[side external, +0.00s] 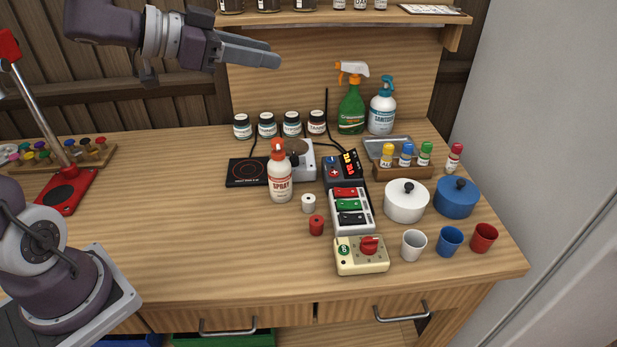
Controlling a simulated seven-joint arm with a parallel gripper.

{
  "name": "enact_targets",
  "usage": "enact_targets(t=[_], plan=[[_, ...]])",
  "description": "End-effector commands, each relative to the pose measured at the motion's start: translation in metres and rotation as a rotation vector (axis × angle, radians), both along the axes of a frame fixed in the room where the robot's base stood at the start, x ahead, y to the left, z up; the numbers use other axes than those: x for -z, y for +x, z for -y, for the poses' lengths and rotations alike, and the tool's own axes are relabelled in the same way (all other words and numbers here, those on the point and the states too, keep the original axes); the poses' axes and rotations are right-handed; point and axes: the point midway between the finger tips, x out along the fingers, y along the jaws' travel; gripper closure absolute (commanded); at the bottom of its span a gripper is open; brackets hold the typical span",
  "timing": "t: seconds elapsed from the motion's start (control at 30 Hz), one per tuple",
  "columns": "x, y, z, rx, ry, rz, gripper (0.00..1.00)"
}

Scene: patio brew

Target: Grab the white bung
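The white bung (308,203) is a small, short white cylinder with a dark spot on top. My gripper (275,61) is high above the bench at the upper left, well away from the white bung. Its fingers point to the right and are seen from the side, so the gap between them cannot be judged. No object shows at the fingertips.
The switch block (351,211) and a cream box with a red knob (361,255) are to the right. Pots, cups and jars stand farther off. The bench's left middle is clear.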

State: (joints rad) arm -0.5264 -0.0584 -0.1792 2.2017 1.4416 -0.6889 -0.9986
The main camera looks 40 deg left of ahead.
Motion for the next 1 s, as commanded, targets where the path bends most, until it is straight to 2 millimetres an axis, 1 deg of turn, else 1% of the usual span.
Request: enact_targets(t=[0.03, 0.07, 0.1, 0.27, 0.3, 0.37, 0.4, 0.47, 0.5, 0.57, 0.6, 0.7, 0.8, 0.83, 0.93, 1.0], plan=[[0.012, -0.006, 0.007, 0.069, -0.044, -0.043, 0.67], [0.018, -0.012, 0.013, 0.121, -0.076, -0.073, 0.67], [0.031, -0.015, 0.016, 0.138, -0.091, -0.087, 0.67], [0.084, -0.016, 0.017, 0.13, -0.09, -0.086, 0.67], [0.099, -0.015, 0.017, 0.131, -0.093, -0.087, 0.67], [0.122, -0.016, 0.017, 0.131, -0.093, -0.088, 0.67], [0.137, -0.016, 0.017, 0.129, -0.092, -0.088, 0.67], [0.16, -0.016, 0.018, 0.129, -0.093, -0.088, 0.67], [0.177, -0.016, 0.017, 0.128, -0.091, -0.088, 0.67], [0.204, -0.016, 0.018, 0.128, -0.088, -0.089, 0.67], [0.222, -0.016, 0.017, 0.127, -0.087, -0.089, 0.67], [0.263, -0.015, 0.017, 0.129, -0.08, -0.081, 0.67], [0.29, -0.015, 0.017, 0.131, -0.076, -0.075, 0.67], [0.296, -0.014, 0.017, 0.131, -0.075, -0.073, 0.67], [0.306, -0.013, 0.017, 0.132, -0.074, -0.071, 0.67], [0.31, -0.008, 0.02, 0.133, -0.072, -0.069, 0.67]])
